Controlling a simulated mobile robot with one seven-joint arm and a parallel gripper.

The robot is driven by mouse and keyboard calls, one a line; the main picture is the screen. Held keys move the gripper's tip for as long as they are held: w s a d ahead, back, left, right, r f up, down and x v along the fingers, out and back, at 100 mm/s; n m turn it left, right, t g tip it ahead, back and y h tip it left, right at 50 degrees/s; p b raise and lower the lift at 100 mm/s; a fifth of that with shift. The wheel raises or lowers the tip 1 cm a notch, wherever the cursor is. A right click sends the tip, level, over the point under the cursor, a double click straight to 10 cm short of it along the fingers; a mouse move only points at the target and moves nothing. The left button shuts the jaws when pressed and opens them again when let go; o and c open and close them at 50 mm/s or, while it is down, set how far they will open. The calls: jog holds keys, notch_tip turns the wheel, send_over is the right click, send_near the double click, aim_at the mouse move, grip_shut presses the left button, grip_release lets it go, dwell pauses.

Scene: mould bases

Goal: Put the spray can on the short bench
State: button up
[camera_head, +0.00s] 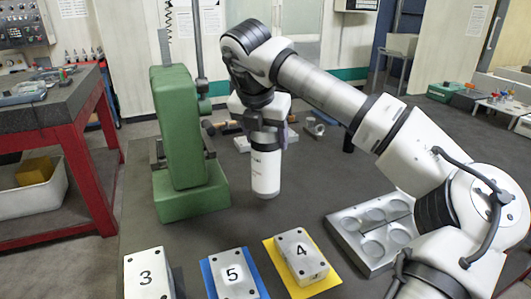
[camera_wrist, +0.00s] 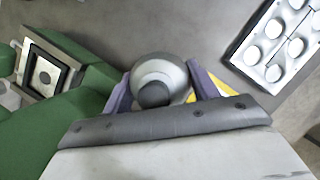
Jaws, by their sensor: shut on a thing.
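The spray can (camera_head: 265,172) is white with small print and hangs upright from my gripper (camera_head: 268,132). In the wrist view, the can's rounded top with a dark cap (camera_wrist: 158,72) sits between two purple fingers, which are shut on it (camera_wrist: 160,88). In the head view its bottom appears to be above the dark grey surface (camera_head: 215,232), apart from it. A red-legged bench (camera_head: 65,110) with a dark top stands at the left. I cannot tell which surface is the short bench.
A green machine column (camera_head: 180,130) stands close left of the can. Blocks numbered 3 (camera_head: 148,275), 5 (camera_head: 233,274) and 4 (camera_head: 300,255) lie in front. A metal plate with round recesses (camera_head: 375,232) lies right. Several small tools are behind the can. Clear grey surface shows between.

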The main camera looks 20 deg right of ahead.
aim_at(265, 152)
jog(key=shift+f, duration=2.25)
jog(key=shift+f, duration=0.15)
jog(key=o, duration=1.6)
jog(key=shift+r+p, duration=0.35)
jog(key=shift+r, duration=0.05)
jog(key=p+v, duration=0.4)
jog(key=v, duration=0.7)
jog(key=shift+s+a+r, duration=0.1)
jog(key=shift+r, duration=0.25)
